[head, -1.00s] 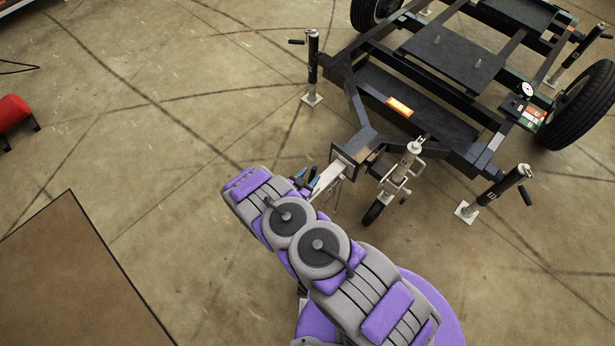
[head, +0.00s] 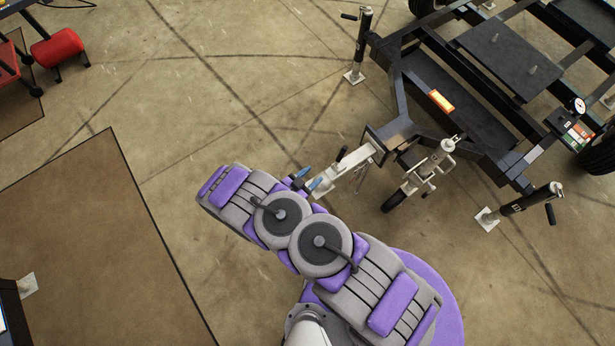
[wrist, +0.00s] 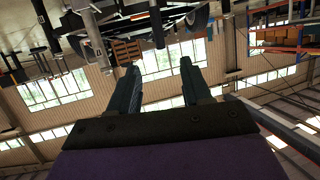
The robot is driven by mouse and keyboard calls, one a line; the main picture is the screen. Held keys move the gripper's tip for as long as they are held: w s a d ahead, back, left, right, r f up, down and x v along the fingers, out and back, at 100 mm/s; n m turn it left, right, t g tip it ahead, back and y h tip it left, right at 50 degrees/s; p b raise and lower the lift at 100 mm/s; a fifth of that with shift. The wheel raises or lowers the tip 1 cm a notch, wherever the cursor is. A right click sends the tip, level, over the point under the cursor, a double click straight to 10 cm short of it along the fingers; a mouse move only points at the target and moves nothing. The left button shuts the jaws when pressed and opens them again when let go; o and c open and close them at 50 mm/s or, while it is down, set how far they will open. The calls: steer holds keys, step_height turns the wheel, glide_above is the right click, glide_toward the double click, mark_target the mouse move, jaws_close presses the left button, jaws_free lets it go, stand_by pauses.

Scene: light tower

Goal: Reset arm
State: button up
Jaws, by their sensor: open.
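My folded arm, grey and purple, fills the lower middle of the head view. My gripper (head: 308,180) shows there only as small dark and blue parts behind the arm, beside the pale end of the trailer's tow coupler (head: 343,172); I cannot tell whether they touch. In the wrist view my gripper (wrist: 158,66) has its two dark fingers spread apart, with nothing between them.
A black trailer frame (head: 471,130) with a jockey wheel (head: 395,200) and support legs stands at the upper right. A brown mat (head: 90,240) lies at the left, and a red cylinder (head: 58,46) sits at the upper left. Bare floor lies between.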

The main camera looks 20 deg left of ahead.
steer(key=shift+s+a+r, duration=0.2)
steer(key=shift+s+a, duration=0.1)
steer(key=shift+s, duration=0.3)
steer(key=shift+w+a, duration=0.1)
